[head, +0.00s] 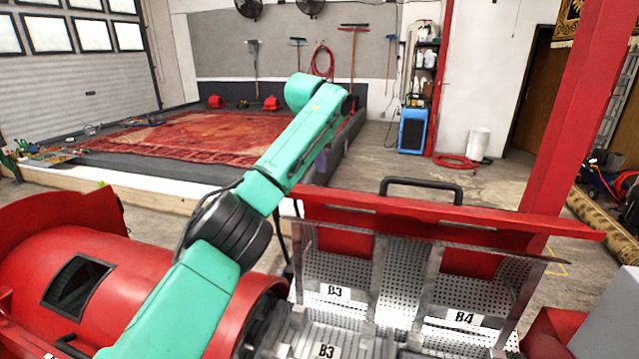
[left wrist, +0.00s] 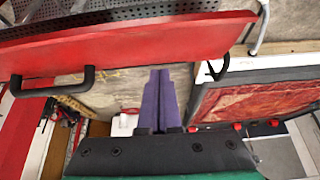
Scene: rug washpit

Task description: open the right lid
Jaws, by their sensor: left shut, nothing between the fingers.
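The right lid (head: 395,204), a red-edged panel with a black bar handle (head: 420,184) on its top edge, stands raised behind the perforated metal compartments. Its red edge (left wrist: 130,48) and handle (left wrist: 62,82) also show in the left wrist view. My left gripper, with purple fingers, is shut and empty (left wrist: 160,75); it points past the lid's edge, apart from the handle. In the head view only a bit of its purple (head: 320,162) shows beyond the lid's left end, mostly hidden by my green arm. My right gripper is not in view.
A red drum housing (head: 50,268) with a dark window is at the left. A red post (head: 592,100) rises at the right, close to the lid's right end. Behind lies a low-walled washpit with a red rug (head: 185,138). Concrete floor is clear between the lid and the blue machine (head: 412,130).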

